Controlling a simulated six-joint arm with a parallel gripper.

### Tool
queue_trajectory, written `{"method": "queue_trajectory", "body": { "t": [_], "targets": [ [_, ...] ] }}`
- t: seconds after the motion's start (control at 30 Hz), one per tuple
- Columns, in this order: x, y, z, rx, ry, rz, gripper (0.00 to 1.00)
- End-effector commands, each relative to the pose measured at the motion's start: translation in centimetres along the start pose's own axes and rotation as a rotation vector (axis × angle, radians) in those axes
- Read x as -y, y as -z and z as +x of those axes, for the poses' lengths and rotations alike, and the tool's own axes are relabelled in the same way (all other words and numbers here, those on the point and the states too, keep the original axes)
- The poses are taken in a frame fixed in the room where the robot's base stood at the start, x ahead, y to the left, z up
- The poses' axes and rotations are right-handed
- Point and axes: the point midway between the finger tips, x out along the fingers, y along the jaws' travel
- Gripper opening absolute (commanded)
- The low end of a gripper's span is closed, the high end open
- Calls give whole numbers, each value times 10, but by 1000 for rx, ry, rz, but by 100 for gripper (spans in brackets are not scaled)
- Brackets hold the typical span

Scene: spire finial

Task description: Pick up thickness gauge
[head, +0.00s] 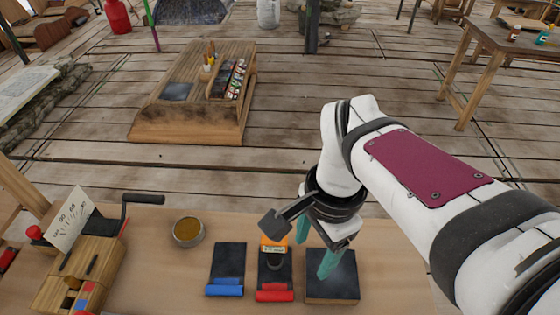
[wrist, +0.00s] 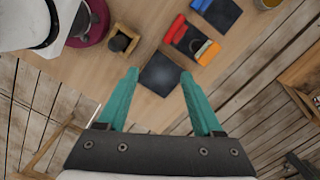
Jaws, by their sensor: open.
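My gripper (head: 313,248) has teal fingers spread apart with nothing between them. It hangs over the counter, above the left part of a dark square pad (head: 332,276). In the wrist view my gripper (wrist: 160,73) has this empty pad (wrist: 160,76) beyond its fingertips. Just left of the gripper in the head view, a small orange item (head: 273,242) with a pale label and a dark round part lies on a dark mat; it looks like the thickness gauge, though I cannot be sure. It also shows in the wrist view (wrist: 208,53), up and right of the fingertips, apart from them.
The mat under the orange item has a red end (head: 275,296); a blue-ended mat (head: 226,284) lies left of it. A round tin (head: 188,231) and a wooden device with a scale and crank (head: 80,262) stand farther left. A block (wrist: 123,40) shows in the wrist view.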

Motion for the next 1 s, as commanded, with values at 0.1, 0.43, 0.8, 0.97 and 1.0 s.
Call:
{"method": "queue_trajectory", "body": {
  "t": [0.1, 0.43, 0.8, 0.97, 1.0],
  "targets": [
    [69, -5, -2, -46, -12, 299, 68],
    [115, -11, 43, -83, 0, 553, 68],
    [113, -4, 116, -82, 3, 553, 68],
    [112, 2, 148, -82, 2, 552, 68],
    [112, 2, 154, -82, 3, 552, 68]
  ]
}}
